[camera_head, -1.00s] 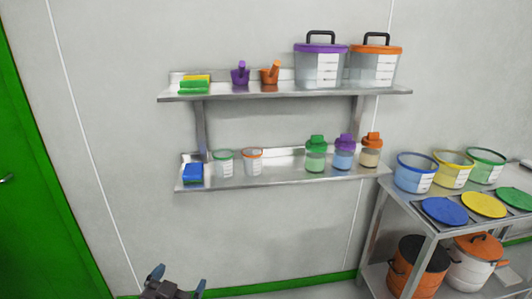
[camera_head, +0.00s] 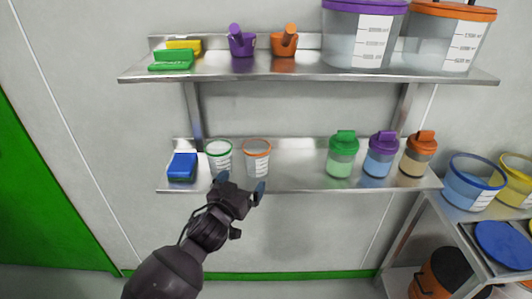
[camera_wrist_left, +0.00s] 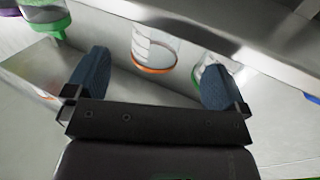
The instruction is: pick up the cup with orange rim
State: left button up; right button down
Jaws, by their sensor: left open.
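The clear cup with the orange rim (camera_head: 257,161) stands on the lower wall shelf, just right of a clear cup with a green rim (camera_head: 219,158). My left gripper (camera_head: 240,184) is open and empty, in front of and slightly below these cups. In the left wrist view the orange-rimmed cup (camera_wrist_left: 155,47) appears upside down, beyond the gap between the open fingers (camera_wrist_left: 157,62) and apart from them. The green-rimmed cup is partly hidden behind the right-hand finger there. My right gripper is not in view.
On the lower shelf (camera_head: 300,178), a blue block (camera_head: 182,167) lies left of the cups, and shakers with green (camera_head: 342,155), purple (camera_head: 380,155) and orange (camera_head: 417,155) lids stand right. Shelf between cups and shakers is clear. The upper shelf (camera_head: 220,70) overhangs.

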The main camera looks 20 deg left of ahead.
aim_at(252, 168)
pick_arm(q)
jog(key=w, duration=0.3)
jog(key=shift+d+r, duration=0.1)
jog(key=shift+d, duration=0.1)
jog(key=shift+w+r, duration=0.1)
jog(key=shift+w, duration=0.65)
jog(key=shift+w+d, duration=0.1)
jog(key=shift+w, duration=0.2)
jog(key=shift+w+d+b, duration=0.15)
jog(key=shift+w+b, duration=0.1)
jog(key=shift+w, duration=0.95)
jog(key=shift+w+d+b, duration=0.1)
jog(key=shift+w+b, duration=0.15)
jog(key=shift+w, duration=0.9)
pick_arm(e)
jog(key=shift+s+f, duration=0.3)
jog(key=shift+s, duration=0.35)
pick_arm(q)
jog(key=c, duration=0.9)
jog(key=shift+c, duration=0.2)
